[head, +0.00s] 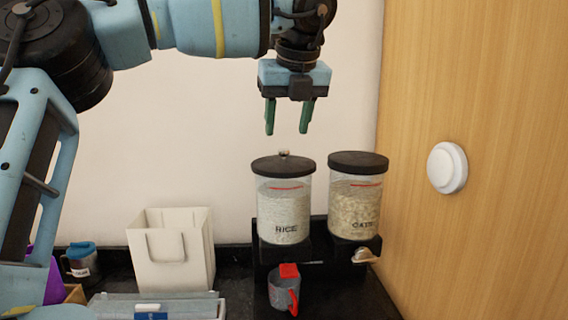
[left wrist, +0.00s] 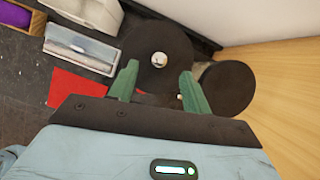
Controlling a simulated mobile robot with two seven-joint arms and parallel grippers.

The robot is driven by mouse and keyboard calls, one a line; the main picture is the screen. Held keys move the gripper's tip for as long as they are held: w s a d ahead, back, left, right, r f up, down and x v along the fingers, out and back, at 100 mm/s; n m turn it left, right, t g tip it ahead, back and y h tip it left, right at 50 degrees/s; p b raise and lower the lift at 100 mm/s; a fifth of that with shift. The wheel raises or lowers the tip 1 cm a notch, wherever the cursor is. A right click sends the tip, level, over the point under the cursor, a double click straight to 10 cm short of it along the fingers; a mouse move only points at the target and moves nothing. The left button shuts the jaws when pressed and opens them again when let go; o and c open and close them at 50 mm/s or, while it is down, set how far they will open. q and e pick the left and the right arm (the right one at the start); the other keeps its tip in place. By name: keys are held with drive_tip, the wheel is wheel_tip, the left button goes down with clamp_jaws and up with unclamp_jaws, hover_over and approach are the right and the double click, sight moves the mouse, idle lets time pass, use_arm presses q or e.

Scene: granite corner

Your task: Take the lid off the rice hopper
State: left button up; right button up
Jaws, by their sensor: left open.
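The rice hopper (head: 284,210) is a clear cylinder of white grain marked RICE, standing on a black stand. Its dark round lid (head: 283,165) with a small pale knob (head: 284,153) sits on top. My left gripper (head: 288,131) is open and empty, pointing down just above the lid with a gap between. In the left wrist view the lid (left wrist: 146,45) and its knob (left wrist: 159,59) show between and beyond the green fingertips (left wrist: 158,78). My right gripper is in neither view.
A second hopper (head: 355,208) of oats with a dark lid (head: 358,162) stands close on the right, near the wooden wall (head: 480,80). A grey cup (head: 284,292) stands below the rice hopper. A white bag (head: 171,248) and a clear-lidded box (head: 160,306) are on the left.

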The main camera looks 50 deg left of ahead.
sight(285, 149)
use_arm(q)
drive_tip(key=x, duration=0.5)
drive_tip(key=shift+p, duration=0.35)
clamp_jaws()
drive_tip(key=shift+r, duration=0.1)
drive_tip(key=shift+r, duration=1.2)
drive_tip(key=s+d+r+b, duration=0.2)
drive_tip(key=s+d, duration=0.5)
drive_tip(key=s, duration=0.7)
drive_tip(key=shift+s+r+b, duration=0.2)
drive_tip(key=shift+s+b, duration=0.1)
drive_tip(key=shift+b, duration=0.6)
